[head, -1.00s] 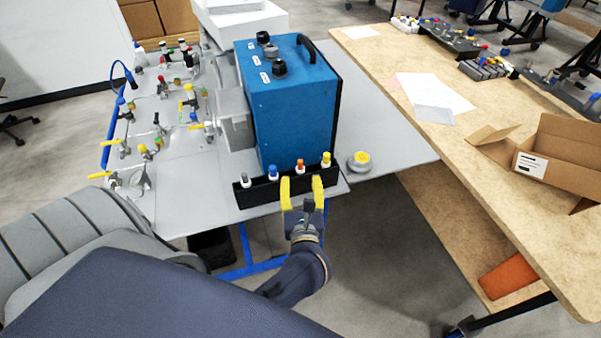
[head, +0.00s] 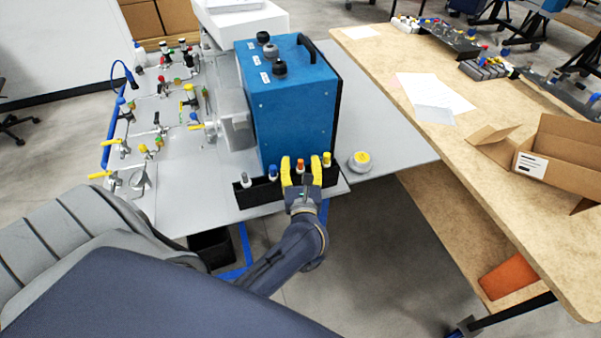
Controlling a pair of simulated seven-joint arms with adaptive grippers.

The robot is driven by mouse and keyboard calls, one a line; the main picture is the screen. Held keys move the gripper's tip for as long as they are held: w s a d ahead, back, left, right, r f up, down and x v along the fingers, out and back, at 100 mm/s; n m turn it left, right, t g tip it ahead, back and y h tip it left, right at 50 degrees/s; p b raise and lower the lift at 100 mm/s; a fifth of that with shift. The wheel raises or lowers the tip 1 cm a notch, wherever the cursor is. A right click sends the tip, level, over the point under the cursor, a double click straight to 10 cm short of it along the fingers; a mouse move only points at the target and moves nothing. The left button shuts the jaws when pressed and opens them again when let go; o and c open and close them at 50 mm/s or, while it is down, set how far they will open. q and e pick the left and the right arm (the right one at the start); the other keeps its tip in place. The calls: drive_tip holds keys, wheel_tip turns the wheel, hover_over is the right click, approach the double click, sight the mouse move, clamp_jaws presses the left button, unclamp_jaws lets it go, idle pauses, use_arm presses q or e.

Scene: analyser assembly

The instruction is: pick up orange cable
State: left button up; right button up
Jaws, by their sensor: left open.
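The orange cable (head: 300,165) shows as an orange-topped plug end standing in a black rack (head: 253,196) at the front edge of the grey table. White (head: 245,180), blue (head: 272,172) and yellow (head: 327,159) plug ends stand in the same rack. My left gripper (head: 301,168) is open, with one yellow finger on each side of the orange plug. The fingers look apart from it; exact contact cannot be told. The lower part of the plug is hidden by the gripper. My right gripper is not in view.
A blue box (head: 290,110) with black knobs stands right behind the rack. A round yellow-topped piece (head: 361,161) lies right of the rack. Valves and fittings cover the panel at left. A wooden table (head: 480,150) with an open carton (head: 560,150) stands at right.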

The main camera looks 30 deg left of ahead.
use_arm(q)
clamp_jaws()
idle(0.3)
drive_tip(key=shift+r, duration=0.1)
